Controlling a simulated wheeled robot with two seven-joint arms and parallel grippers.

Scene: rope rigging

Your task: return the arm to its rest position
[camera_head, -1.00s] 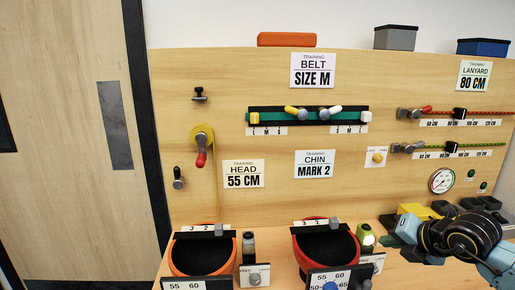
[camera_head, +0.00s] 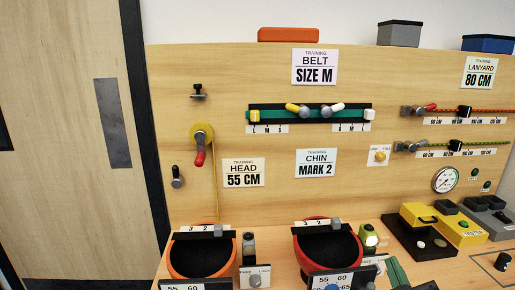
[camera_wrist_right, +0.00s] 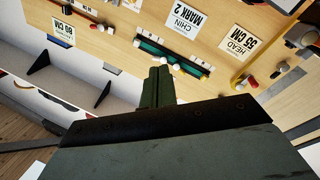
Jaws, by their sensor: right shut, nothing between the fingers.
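My right gripper (camera_wrist_right: 158,86) shows in the wrist view with its two dark green fingers together and nothing between them. It is in front of the wooden training board (camera_wrist_right: 130,18), which appears tilted and turned over in that view. I cannot tell its exact distance from the board. In the head view the arm no longer covers the right side of the bench. A dark green piece (camera_head: 398,274) at the bottom edge may be part of my right gripper, but I cannot tell. My left gripper is not in view.
On the bench are an orange-rimmed helmet (camera_head: 173,263), a red-rimmed helmet (camera_head: 298,254), a yellow case (camera_head: 431,217) and dark cases on the right. The board carries a belt track (camera_head: 282,116), lanyard rails and a gauge (camera_head: 446,180). A door (camera_head: 65,190) stands left.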

